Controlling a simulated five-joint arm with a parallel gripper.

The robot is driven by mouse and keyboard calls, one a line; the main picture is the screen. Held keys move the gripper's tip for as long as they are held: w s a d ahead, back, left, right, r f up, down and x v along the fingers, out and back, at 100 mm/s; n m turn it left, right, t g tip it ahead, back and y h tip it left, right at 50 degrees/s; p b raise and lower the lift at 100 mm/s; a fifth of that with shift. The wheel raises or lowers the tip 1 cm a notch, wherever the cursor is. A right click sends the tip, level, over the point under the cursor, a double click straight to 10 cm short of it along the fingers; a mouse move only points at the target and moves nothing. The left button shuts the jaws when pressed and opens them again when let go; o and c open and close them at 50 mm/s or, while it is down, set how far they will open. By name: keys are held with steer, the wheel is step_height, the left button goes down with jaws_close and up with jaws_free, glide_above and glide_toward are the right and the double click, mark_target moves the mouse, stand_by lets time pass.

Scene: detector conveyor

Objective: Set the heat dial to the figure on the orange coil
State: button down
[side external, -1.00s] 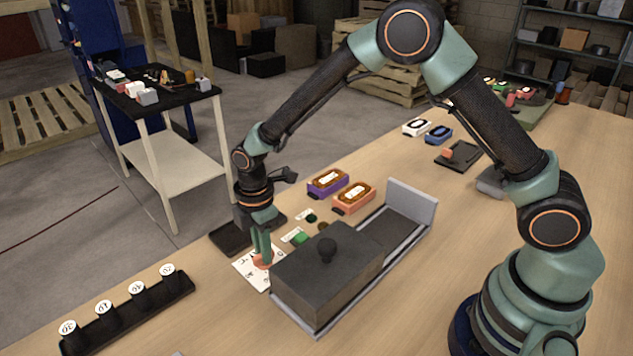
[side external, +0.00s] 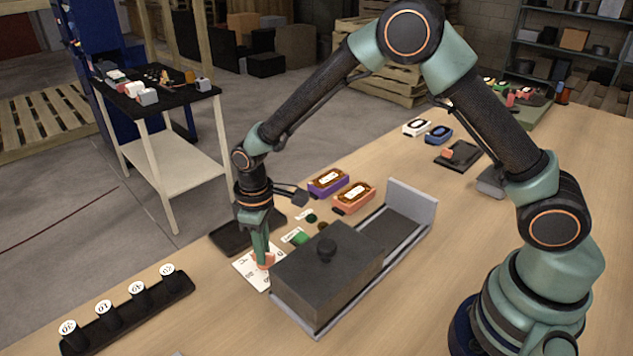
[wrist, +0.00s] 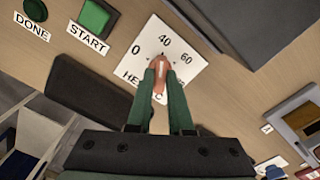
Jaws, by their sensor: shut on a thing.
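The heat dial's red-orange knob (wrist: 162,66) stands on a white card (wrist: 143,52) printed with 0, 40 and 60. Other markings are hidden by my fingers. The knob's upper end points close to the 40. My gripper (wrist: 161,82) is shut on the knob from above. In the side view, my gripper (side external: 264,257) reaches down to the card (side external: 246,267) beside the grey block. The orange coil (side external: 353,198) lies behind that block with a pale label, its figure too small to read.
The grey block (side external: 325,275) with a black knob stands right beside the dial. A purple coil (side external: 328,182) lies near the orange one. Green START (wrist: 95,16) and DONE (wrist: 36,10) buttons are near the card. A black rack (side external: 130,310) holds several labelled cylinders.

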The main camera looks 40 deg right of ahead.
steer(key=m, duration=0.6)
steer(key=shift+m, duration=0.3)
steer(key=m, duration=0.6)
steer(key=shift+r, duration=0.1)
stand_by(0.3)
steer(key=c, duration=0.8)
jaws_free()
step_height(320, 180, up, 12)
steer(key=shift+r, duration=0.1)
